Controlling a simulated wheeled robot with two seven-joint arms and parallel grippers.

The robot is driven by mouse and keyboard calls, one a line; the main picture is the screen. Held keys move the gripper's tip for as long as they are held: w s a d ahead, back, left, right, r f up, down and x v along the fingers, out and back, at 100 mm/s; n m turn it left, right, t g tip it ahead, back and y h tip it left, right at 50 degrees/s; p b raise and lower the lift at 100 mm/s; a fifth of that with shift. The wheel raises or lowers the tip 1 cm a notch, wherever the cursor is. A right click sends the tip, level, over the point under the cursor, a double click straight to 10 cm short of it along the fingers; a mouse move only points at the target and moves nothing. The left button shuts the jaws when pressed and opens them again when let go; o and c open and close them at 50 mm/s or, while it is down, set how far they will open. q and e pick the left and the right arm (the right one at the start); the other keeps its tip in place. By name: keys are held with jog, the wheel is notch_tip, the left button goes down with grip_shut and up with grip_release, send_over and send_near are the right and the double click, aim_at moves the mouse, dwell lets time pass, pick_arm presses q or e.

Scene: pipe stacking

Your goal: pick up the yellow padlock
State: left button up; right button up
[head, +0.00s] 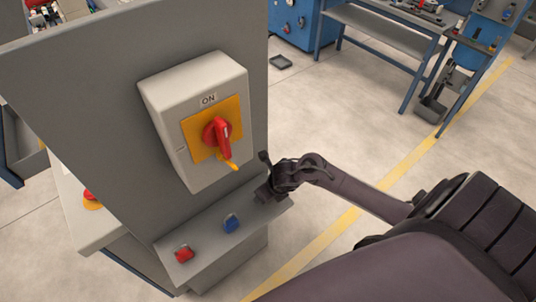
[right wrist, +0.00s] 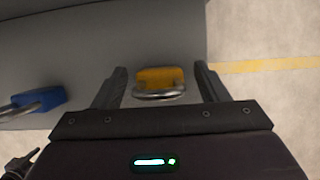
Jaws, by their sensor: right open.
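The yellow padlock (right wrist: 160,78) lies on the grey ledge in the right wrist view, its metal shackle toward my gripper. My right gripper (right wrist: 162,78) is open, with one finger on each side of the padlock and gaps between. I cannot tell how high the fingers are above the ledge. In the head view my right gripper (head: 268,178) is over the right end of the ledge (head: 205,262), and the padlock is hidden there. My left gripper is not in view.
A blue padlock (head: 231,223) and a red padlock (head: 184,254) lie farther left on the ledge. Above it, a grey switch box (head: 170,90) with a red rotary handle (head: 217,132) sticks out from the panel.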

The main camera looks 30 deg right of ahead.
jog(key=shift+c, duration=0.5)
jog(key=c, duration=1)
jog(key=shift+s+d+r+b, duration=0.1)
jog(key=shift+s+r+b, duration=0.2)
jog(key=shift+b, duration=0.1)
notch_tip(320, 180, up, 11)
jog(key=p, duration=0.1)
jog(key=s+d+b, duration=0.1)
jog(key=s+b, duration=0.3)
jog(key=s, duration=1.5)
jog(key=shift+s+d, duration=0.15)
jog(key=shift+d, duration=0.05)
